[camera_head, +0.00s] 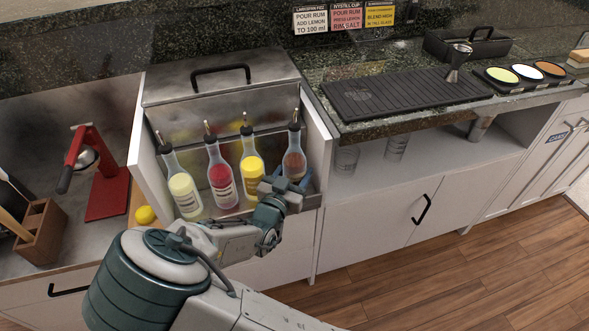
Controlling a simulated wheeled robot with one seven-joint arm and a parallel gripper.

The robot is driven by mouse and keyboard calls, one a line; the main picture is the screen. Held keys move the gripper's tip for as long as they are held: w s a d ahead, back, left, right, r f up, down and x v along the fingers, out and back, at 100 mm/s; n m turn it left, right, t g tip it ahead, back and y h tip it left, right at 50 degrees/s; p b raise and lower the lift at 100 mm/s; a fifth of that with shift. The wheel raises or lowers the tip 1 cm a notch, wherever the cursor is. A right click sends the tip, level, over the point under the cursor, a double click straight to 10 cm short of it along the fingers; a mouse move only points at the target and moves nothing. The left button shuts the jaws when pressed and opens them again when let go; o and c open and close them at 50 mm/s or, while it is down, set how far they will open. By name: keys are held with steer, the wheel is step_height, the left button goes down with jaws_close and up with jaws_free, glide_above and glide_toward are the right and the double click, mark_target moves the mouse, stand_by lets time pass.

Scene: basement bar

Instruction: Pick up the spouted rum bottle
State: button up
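Several clear bottles with dark collars and metal spouts stand in a row in an open metal-lined bin. The rightmost bottle (294,158) holds a brown liquid that looks like rum; I cannot read its label. It stands upright, its lower part hidden by my gripper. My gripper (291,182) reaches in from the front, its blue fingers low at this bottle. I cannot tell whether they touch or grip it. To the left stand a yellow bottle (250,160), a red bottle (220,175) and a pale yellow bottle (183,186).
The bin's right wall (318,145) is close beside the brown bottle. A raised lid with a handle (221,78) is behind. A red juicer (103,180) and a wooden holder (42,232) stand left. A drip mat (400,95) with a jigger (456,62) lies on the right counter.

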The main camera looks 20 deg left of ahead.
steer(key=c, duration=0.7)
steer(key=shift+r, duration=0.15)
step_height(320, 180, up, 18)
steer(key=p, duration=0.4)
steer(key=shift+p, duration=0.35)
